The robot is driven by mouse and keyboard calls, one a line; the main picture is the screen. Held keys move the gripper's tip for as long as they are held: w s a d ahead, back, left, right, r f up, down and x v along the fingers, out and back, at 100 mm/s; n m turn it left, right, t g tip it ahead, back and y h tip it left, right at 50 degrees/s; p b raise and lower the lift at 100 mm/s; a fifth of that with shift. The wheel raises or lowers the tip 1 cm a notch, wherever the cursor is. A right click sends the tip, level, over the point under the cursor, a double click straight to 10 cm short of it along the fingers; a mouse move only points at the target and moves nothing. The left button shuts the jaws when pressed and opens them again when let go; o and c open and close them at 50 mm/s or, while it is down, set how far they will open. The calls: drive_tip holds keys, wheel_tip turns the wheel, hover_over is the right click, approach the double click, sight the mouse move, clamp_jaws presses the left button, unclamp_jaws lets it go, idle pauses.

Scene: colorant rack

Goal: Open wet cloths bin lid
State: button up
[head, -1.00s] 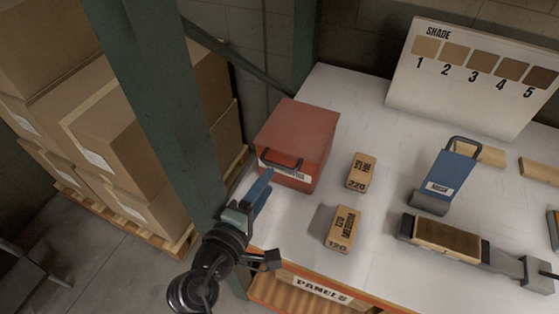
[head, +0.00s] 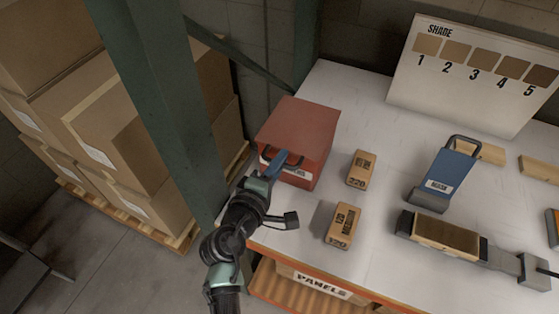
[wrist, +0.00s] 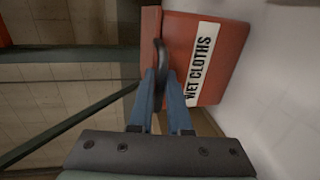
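The wet cloths bin (head: 305,130) is a red box with its lid down, standing at the table's left edge. Its dark handle (head: 267,155) is on the front, above a white label. In the wrist view the bin (wrist: 215,60) shows "WET CLOTHS" on its label. My gripper (head: 283,157) is at the bin's front by the handle. In the wrist view the blue fingers (wrist: 161,75) stand apart, with the dark handle (wrist: 160,52) between their tips. A gap shows beside the right finger. Part of the handle and label is hidden in the head view.
Two sanding blocks (head: 362,168) (head: 342,226) lie right of the bin. A green post (head: 165,110) stands close left of the bin and arm. The shade board (head: 470,75) is at the back.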

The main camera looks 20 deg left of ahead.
clamp_jaws()
idle(1.0)
drive_tip(key=shift+r, duration=0.1)
